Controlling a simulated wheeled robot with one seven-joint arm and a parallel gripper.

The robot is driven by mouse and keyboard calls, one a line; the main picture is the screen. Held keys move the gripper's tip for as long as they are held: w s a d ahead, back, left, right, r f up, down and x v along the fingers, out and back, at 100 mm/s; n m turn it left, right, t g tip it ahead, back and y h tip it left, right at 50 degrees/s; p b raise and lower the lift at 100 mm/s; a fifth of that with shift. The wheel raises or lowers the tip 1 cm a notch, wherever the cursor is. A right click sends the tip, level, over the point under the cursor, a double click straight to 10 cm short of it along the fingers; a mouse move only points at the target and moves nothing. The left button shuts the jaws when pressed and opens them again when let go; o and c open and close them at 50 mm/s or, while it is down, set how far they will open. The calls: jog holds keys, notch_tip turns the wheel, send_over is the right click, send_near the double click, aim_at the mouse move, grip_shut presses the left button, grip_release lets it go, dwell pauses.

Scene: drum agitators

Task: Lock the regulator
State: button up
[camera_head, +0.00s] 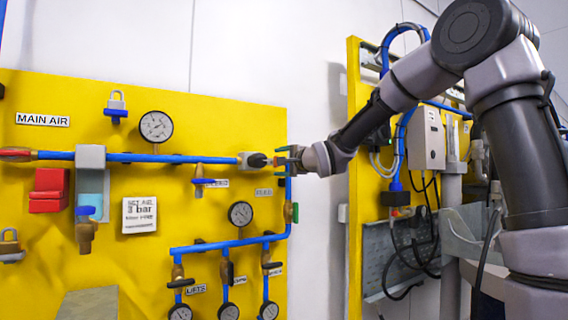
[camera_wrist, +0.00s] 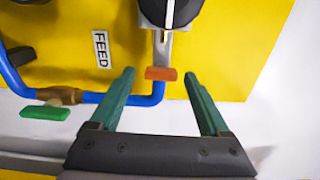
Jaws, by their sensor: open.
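The regulator is a grey block (camera_head: 245,160) with a black knob (camera_head: 258,160) at the right end of the upper blue pipe. In the wrist view its black knob (camera_wrist: 170,10) is cut by the top edge, with a white pointer line. A small orange tab (camera_wrist: 161,74) is on the side of the knob nearer my gripper. My gripper (camera_head: 284,158) is open, with green fingers, just right of the knob. In the wrist view the tab lies between the fingertips (camera_wrist: 158,74), with a gap on each side. I cannot tell how deep the tab sits between them.
A blue pipe (camera_head: 289,205) runs down beside my gripper to a green-handled valve (camera_head: 295,212). A FEED label (camera_wrist: 103,49) is on the yellow board. Gauges (camera_head: 156,126), a padlock (camera_head: 116,103) and a 3 bar sign (camera_head: 139,214) are further left.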

jog(key=v, duration=1)
jog(key=shift+s+d, duration=0.25)
jog(key=shift+d, duration=0.1)
jog(key=s+d+f+n+g+h, duration=0.1)
jog(key=s+d+f+h, duration=0.3)
jog(key=d, duration=0.5)
jog(key=s+d+f+n+g+h, duration=0.1)
jog(key=s+d+f+h, duration=0.1)
jog(key=s+d+h, duration=0.5)
jog(key=s+d+f+n+g+y, duration=0.1)
jog(key=s+d+f+n+g, duration=0.1)
jog(key=s, duration=0.5)
jog(key=s+d+f+n+g+y, duration=0.2)
jog(key=s+d+f+n+g, duration=0.1)
jog(key=s+f, duration=0.3)
jog(key=shift+s+d+g, duration=0.35)
jog(key=shift+s+g, duration=0.05)
jog(key=shift+s, duration=0.85)
